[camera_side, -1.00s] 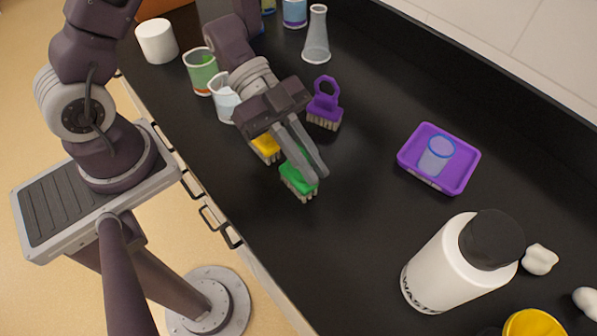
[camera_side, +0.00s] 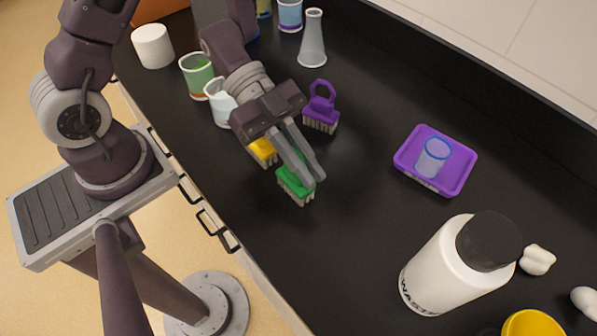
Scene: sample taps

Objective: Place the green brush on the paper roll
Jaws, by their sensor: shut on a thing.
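The green brush (camera_side: 295,188) is on or just above the black bench, bristles down, in the middle of the view. My gripper (camera_side: 308,179) points down at it, with its fingers shut on the upper part of the brush. The fingers hide the brush's handle. The paper roll (camera_side: 153,46) is a white cylinder standing upright at the far left of the bench, well away from my gripper.
A yellow brush (camera_side: 263,151) and a purple brush (camera_side: 321,112) stand close to my gripper. A green-filled beaker (camera_side: 197,75), a clear beaker (camera_side: 219,103) and a flask (camera_side: 312,40) stand behind. A purple tray (camera_side: 462,171) and white waste bottle (camera_side: 440,265) are right.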

